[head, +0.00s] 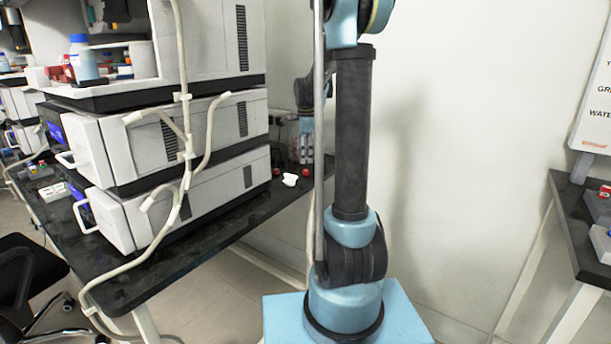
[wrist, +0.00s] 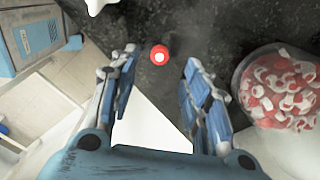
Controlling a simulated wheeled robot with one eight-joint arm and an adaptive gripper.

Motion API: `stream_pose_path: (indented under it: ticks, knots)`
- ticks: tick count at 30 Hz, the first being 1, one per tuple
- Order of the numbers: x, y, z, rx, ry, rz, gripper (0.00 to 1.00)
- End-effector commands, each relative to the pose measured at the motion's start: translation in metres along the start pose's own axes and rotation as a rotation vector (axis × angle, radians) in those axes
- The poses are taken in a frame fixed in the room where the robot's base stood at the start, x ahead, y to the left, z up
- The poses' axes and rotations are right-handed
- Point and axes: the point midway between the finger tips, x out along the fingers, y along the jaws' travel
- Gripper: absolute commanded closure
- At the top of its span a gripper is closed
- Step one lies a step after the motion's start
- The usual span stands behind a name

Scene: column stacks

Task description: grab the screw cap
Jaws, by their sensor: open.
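A small red screw cap with a white centre (wrist: 159,54) lies on the dark bench top in the wrist view. My gripper (wrist: 160,60) is open, with one blue-grey finger on each side of the picture's middle. The cap appears between the fingertips, with clear space on both sides and nothing held. I cannot tell how high the fingertips are above the bench. In the head view my gripper is small and partly hidden behind my own arm, over the far end of the bench.
A round container (wrist: 239,68) of red and white caps stands right of my gripper. A white object (head: 290,179) lies on the bench (head: 255,212) nearby. Stacked white instruments (head: 215,185) with pale tubing fill the bench to the left. A wall lies behind.

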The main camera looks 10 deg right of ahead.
Motion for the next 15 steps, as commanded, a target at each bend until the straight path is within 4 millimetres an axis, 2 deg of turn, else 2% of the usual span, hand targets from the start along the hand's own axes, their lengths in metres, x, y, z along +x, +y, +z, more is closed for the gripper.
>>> stream_pose_path:
  ticks: [7, 15]
  knots:
    - [0.014, -0.001, 0.000, 0.000, 0.000, 0.000, 0.56]
    - [0.048, -0.001, 0.000, 0.000, 0.000, 0.000, 0.56]
